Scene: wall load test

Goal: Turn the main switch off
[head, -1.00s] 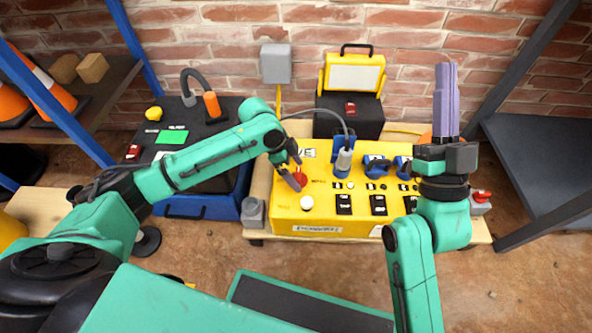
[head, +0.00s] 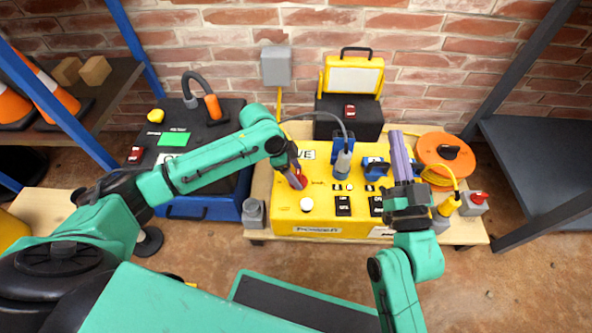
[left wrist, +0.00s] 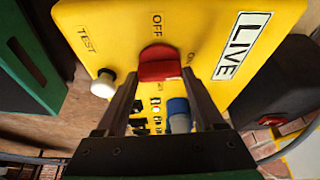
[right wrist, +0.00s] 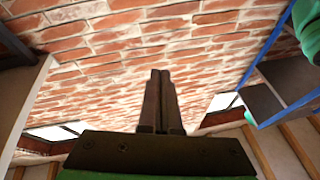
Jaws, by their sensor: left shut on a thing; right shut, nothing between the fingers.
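The main switch is a red rotary knob (left wrist: 158,66) on the yellow power box (head: 285,213). In the left wrist view, OFF is printed above the knob and ON to its right, partly covered. My left gripper (head: 296,178) reaches down to the box with its fingers on either side of the knob, shut on it. The knob's exact pointing is hard to tell. My right gripper (head: 397,140) is shut and empty, its fingers (right wrist: 160,78) pointing up toward the brick wall, in front of the box's right part.
A white TEST button (left wrist: 103,86) sits near the knob, and a LIVE label (left wrist: 242,45) is on its other side. A blue plug (head: 343,155) with a cable stands behind. An orange cable reel (head: 440,150) and a grey box with a red switch (head: 473,203) are at the right.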

